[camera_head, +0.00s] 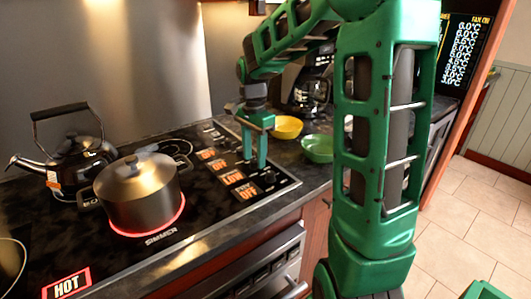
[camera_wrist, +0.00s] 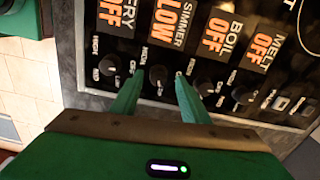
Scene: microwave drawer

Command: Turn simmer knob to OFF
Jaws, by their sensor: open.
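The simmer knob (camera_wrist: 158,75) is a dark round knob on the black cooktop panel, below the orange SIMMER LOW display (camera_wrist: 172,25) in the wrist view. My green gripper (camera_wrist: 159,80) is open, with one finger on each side of this knob. I cannot tell whether the fingers touch it. In the head view my gripper (camera_head: 255,163) points down over the control strip, and the simmer knob is hard to make out there. The LOW display (camera_head: 232,178) also shows in the head view.
The fry knob (camera_wrist: 108,66) and boil knob (camera_wrist: 204,86) flank the fingers closely; both displays read OFF. A lidded pot (camera_head: 140,195) sits on the glowing SIMMER burner. A black kettle (camera_head: 75,155) stands behind it. Yellow (camera_head: 287,127) and green (camera_head: 318,148) bowls stand right of my gripper.

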